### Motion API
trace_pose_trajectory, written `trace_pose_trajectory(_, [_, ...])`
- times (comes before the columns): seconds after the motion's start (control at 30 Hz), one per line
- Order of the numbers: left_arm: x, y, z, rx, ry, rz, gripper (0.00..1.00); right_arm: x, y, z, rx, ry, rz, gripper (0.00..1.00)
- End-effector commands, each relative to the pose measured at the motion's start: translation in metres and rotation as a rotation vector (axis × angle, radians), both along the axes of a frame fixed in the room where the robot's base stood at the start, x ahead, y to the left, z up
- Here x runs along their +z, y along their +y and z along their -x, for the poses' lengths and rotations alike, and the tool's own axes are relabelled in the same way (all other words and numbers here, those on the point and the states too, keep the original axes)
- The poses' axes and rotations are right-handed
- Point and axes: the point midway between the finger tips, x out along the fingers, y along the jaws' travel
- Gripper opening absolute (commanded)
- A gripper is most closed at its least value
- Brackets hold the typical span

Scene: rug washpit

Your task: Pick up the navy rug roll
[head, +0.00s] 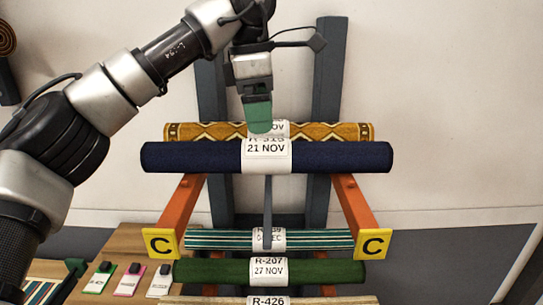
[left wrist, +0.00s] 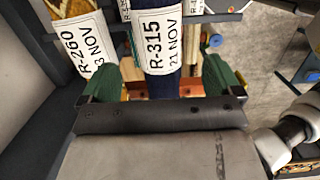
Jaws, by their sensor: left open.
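The navy rug roll (head: 330,157) lies level across the upper orange arms of the rack in the head view. Its white label reads 21 NOV; the line above is partly covered. My left gripper (head: 259,118) points down above the roll's middle, its green fingertip just over the label's top edge. In the left wrist view the label reads R-315, 21 NOV, and the navy roll (left wrist: 165,87) runs between the two spread green fingers of my left gripper (left wrist: 162,70). The fingers are open, with gaps to the roll. My right gripper is not in view.
A gold patterned roll (head: 340,131) lies close behind the navy one; it also shows in the left wrist view (left wrist: 62,8). A striped roll (head: 330,239) and a green roll (head: 330,271) lie lower. Yellow C plates (head: 373,244) cap the orange arms (head: 357,205). A wooden table (head: 125,242) stands lower left.

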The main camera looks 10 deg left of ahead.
Motion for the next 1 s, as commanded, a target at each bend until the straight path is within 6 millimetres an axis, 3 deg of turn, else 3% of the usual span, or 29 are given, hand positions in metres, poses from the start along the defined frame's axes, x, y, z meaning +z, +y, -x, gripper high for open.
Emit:
trace_pose_trajectory(0.1, [-0.019,-0.002,-0.001,-0.001,0.002,-0.002,0.93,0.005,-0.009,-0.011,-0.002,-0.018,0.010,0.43])
trace_pose_trajectory(0.27, [-0.031,-0.003,-0.001,-0.001,0.001,0.000,0.93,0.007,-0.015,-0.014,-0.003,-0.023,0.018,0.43])
trace_pose_trajectory(0.63, [-0.076,-0.007,-0.003,0.000,0.002,0.001,0.93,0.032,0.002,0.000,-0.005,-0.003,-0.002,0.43])
trace_pose_trajectory(0.93, [-0.084,-0.008,-0.003,-0.001,-0.001,0.002,0.93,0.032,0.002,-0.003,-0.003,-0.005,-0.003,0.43])
trace_pose_trajectory(1.0, [-0.084,-0.008,-0.003,-0.001,-0.001,0.002,0.83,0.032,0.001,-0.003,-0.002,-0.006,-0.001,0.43])
